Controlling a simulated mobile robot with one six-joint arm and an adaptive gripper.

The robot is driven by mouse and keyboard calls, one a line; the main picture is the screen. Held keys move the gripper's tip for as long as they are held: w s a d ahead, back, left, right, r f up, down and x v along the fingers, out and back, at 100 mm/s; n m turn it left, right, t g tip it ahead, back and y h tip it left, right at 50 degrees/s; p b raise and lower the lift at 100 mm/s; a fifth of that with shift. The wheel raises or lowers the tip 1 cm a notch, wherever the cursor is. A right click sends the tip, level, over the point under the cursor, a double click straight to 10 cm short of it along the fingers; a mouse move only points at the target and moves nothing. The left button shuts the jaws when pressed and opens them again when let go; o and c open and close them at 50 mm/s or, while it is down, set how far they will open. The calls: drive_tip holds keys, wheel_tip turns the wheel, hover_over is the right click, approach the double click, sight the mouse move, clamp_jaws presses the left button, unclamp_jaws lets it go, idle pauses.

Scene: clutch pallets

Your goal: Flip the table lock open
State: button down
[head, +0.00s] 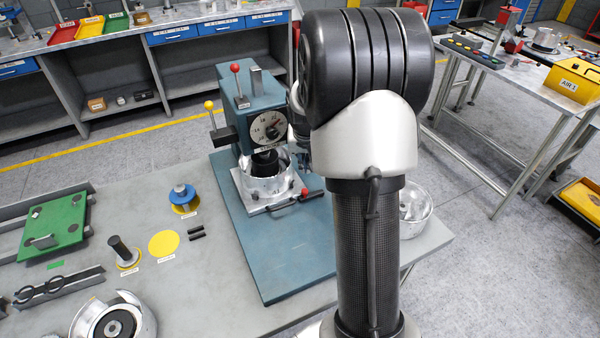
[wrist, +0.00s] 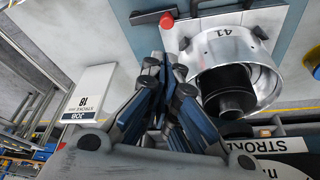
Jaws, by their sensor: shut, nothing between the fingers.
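The press (head: 250,110) stands on a blue base. Its silver table plate (head: 262,195) carries a metal ring housing (head: 262,181), also in the wrist view (wrist: 262,75) with a black cylinder inside. A small red knob (head: 304,191) sits by a black handle at the plate's front right corner, likely the table lock. In the wrist view the red knob (wrist: 167,21) is beyond my fingertips, beside a dark bar (wrist: 150,17). My gripper (wrist: 166,78) is shut and empty, apart from the knob, left of the housing. In the head view my arm mostly hides it.
The press also has a red-knobbed lever (head: 236,69) and a yellow-knobbed lever (head: 209,105). A silver housing (head: 415,203) stands right of my arm. The bench (head: 190,270) left of the press holds a green plate (head: 54,228) and small parts. A white sign (wrist: 91,92) shows in the wrist view.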

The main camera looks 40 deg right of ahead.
drive_tip(key=shift+s, duration=0.1)
drive_tip(key=b, duration=0.3)
hover_over(312, 192)
drive_tip(key=w+a, duration=0.1)
drive_tip(key=w, duration=0.1)
wheel_tip(312, 192, down, 9)
drive_tip(key=shift+w+f, duration=0.15)
drive_tip(key=shift+f, duration=0.05)
